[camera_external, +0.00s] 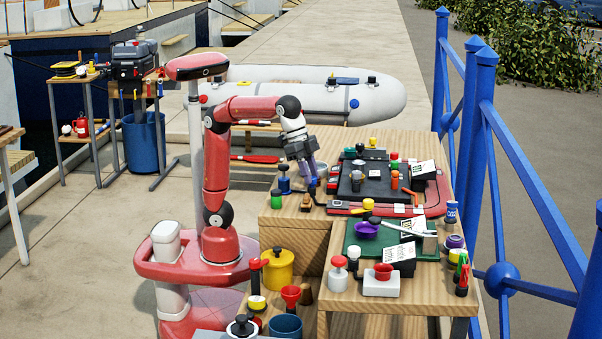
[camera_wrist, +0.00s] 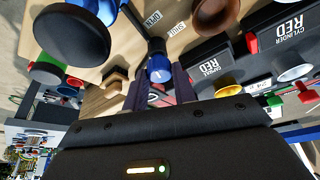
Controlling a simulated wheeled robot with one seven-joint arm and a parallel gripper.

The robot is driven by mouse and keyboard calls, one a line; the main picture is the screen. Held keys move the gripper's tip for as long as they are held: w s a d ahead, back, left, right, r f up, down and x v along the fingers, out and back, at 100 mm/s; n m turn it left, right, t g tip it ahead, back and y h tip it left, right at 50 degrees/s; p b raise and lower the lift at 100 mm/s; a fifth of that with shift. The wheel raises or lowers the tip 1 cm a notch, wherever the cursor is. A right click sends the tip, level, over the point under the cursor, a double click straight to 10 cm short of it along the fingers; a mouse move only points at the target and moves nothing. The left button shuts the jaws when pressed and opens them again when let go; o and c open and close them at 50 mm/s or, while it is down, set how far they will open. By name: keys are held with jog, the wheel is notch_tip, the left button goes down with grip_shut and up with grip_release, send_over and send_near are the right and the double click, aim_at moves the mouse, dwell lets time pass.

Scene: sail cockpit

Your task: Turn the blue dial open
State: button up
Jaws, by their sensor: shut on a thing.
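The blue dial (camera_wrist: 159,71) shows in the wrist view between my fingers, with a dark arm running up from it. Printed labels "OPEN" (camera_wrist: 152,18) and "SHUT" (camera_wrist: 178,27) lie on the wood beyond it. My gripper (camera_wrist: 160,90) has its two dark purple fingers on either side of the dial, shut on it. In the outside view my gripper (camera_external: 311,184) points down at the left edge of the wooden table.
A black panel (camera_external: 372,185) with several coloured knobs lies to the right. A large dark round knob (camera_wrist: 72,42) and a brown cup (camera_wrist: 215,14) are close in the wrist view.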

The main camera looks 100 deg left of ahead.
jog(key=shift+n, duration=0.4)
jog(key=o, duration=1)
jog(key=v, duration=0.7)
jog(key=shift+s+r, duration=0.15)
jog(key=shift+r, duration=0.15)
